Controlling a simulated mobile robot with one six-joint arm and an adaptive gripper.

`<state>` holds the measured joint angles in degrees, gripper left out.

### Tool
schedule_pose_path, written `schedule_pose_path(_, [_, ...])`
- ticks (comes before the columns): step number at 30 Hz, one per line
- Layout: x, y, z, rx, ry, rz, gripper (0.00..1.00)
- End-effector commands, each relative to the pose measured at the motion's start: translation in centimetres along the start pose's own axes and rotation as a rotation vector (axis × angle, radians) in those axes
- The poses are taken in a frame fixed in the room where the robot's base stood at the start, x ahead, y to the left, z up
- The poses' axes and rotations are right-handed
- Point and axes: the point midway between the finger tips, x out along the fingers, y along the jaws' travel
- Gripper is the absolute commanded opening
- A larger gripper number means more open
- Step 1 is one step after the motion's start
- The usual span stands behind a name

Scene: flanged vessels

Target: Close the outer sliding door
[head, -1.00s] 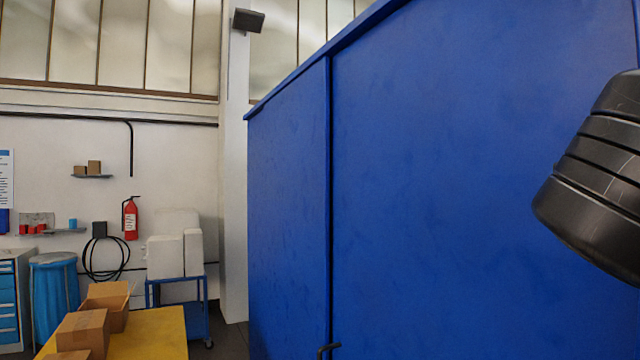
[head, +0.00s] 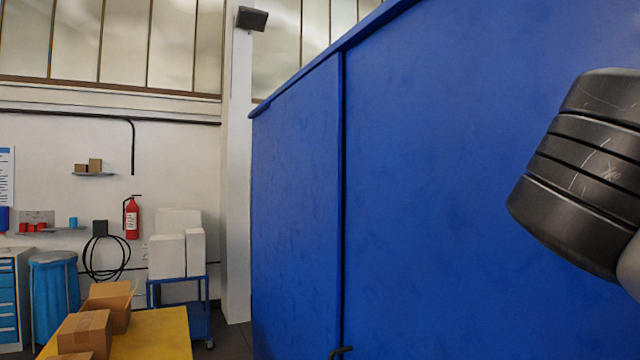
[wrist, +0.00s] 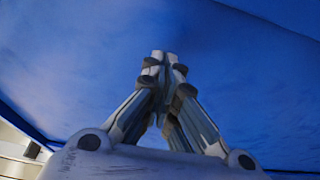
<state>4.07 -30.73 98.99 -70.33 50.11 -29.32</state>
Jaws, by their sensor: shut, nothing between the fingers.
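The blue sliding door (head: 480,150) fills the right half of the head view as a large flat panel. A vertical edge runs down its left side, and a small dark handle (head: 341,351) shows near the bottom of that edge. A second blue panel (head: 296,210) lies left of the edge. In the wrist view my gripper (wrist: 164,56) is shut and empty, its fingertips together in front of a blue surface (wrist: 80,60). I cannot tell whether the fingertips touch it. The gripper is out of the head view, where only a dark part of my arm shows at the right.
A yellow table (head: 150,335) with cardboard boxes (head: 86,333) stands at the lower left. Behind it are a blue cart (head: 200,318) with white blocks, a blue bin (head: 54,287) and a fire extinguisher (head: 132,218). A white pillar (head: 238,200) stands just left of the blue panels.

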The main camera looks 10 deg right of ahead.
Motion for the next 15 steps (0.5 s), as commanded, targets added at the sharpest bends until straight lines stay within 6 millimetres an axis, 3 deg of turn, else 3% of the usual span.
schedule_pose_path(6, [-3.2,0.2,0.0,0.004,0.007,0.003,0.00])
schedule_pose_path(15, [-6.1,0.2,-0.1,0.002,0.007,0.003,0.00])
